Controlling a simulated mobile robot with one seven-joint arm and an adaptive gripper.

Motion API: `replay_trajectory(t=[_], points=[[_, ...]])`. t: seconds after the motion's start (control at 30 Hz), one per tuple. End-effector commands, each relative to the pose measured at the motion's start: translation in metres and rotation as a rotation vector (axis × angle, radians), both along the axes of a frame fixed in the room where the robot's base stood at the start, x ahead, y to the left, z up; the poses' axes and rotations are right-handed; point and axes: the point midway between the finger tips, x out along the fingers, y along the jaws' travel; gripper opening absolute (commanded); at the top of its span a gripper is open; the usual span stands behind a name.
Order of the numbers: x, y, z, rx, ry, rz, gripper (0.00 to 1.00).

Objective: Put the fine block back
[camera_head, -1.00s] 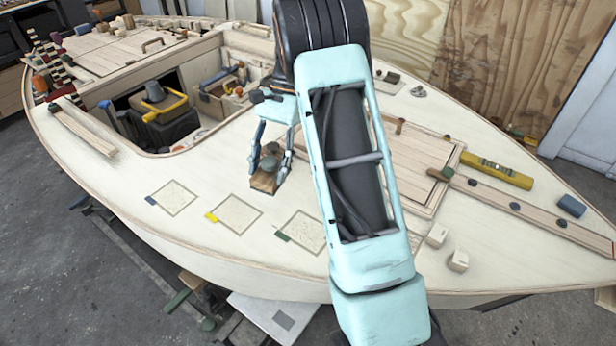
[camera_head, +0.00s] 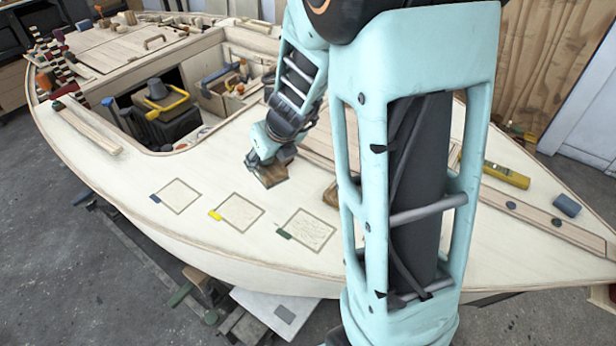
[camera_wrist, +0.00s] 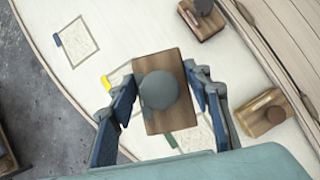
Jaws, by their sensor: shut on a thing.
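My gripper (camera_wrist: 162,82) is shut on a wooden block with a round grey-green knob (camera_wrist: 158,90), one finger on each side. I see no marking saying which grade it is. In the head view my gripper (camera_head: 268,158) is over the deck behind the outlines. A brown block (camera_head: 268,177) shows right below it; I cannot tell if it is the held one. Three outlined squares have blue (camera_head: 155,198), yellow (camera_head: 214,215) and green (camera_head: 284,234) tabs. All look empty in the head view. The held block partly hides the yellow and green outlines in the wrist view.
Two other knobbed blocks, one with a dark knob (camera_wrist: 205,20) and one with a brown knob (camera_wrist: 262,114), rest on the deck (camera_head: 120,165). A yellow level (camera_head: 507,175) lies at the right. The open cockpit is at left. My arm hides much of the right deck.

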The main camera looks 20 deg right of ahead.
Motion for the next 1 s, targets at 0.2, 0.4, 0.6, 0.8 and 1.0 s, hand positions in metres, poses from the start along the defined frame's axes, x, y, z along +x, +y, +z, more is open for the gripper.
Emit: replay_trajectory(t=[0.2, 0.4, 0.6, 0.8, 1.0], points=[[0.002, -0.011, -0.004, 0.000, -0.003, -0.064, 0.06], [0.020, -0.050, -0.027, -0.001, -0.002, -0.070, 0.06], [0.041, -0.093, -0.051, 0.000, 0.000, -0.067, 0.06], [0.053, -0.115, -0.082, 0.000, -0.001, -0.065, 0.06], [0.058, -0.124, -0.091, 0.000, -0.003, -0.062, 0.06]])
